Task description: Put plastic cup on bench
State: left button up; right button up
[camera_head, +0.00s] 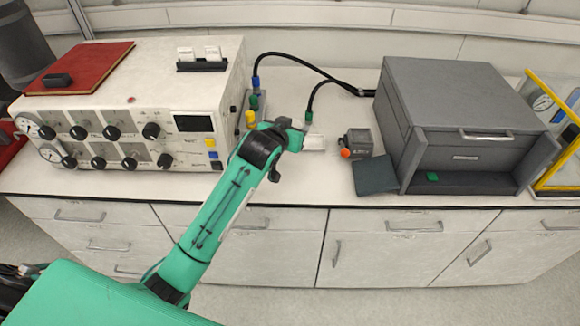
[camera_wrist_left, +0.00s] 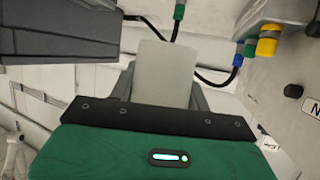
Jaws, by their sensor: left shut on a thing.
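The plastic cup is pale and whitish; it shows in the left wrist view (camera_wrist_left: 165,72) between the two grey fingers of my left gripper. In the head view the cup (camera_head: 314,143) is a small pale shape at the tip of my left gripper (camera_head: 304,137), partly hidden by it. My left gripper is shut on the cup. The white bench (camera_head: 300,182) lies under it. I cannot tell whether the cup touches the bench top or is held a little above it. My right gripper is not in view.
A white control unit (camera_head: 185,95) with knobs stands left of my gripper. A small grey device with an orange knob (camera_head: 356,143), a dark flat block (camera_head: 376,175) and a large grey box (camera_head: 450,100) stand to the right. Black cables (camera_head: 318,68) run behind. The bench front is clear.

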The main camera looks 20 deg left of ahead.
aim_at(293, 174)
pick_arm(q)
notch_tip(293, 174, down, 15)
jog(key=shift+r+p, duration=0.2)
jog(key=shift+p, duration=0.5)
jog(key=o, duration=0.6)
jog(key=shift+f, duration=0.15)
jog(key=o, duration=0.4)
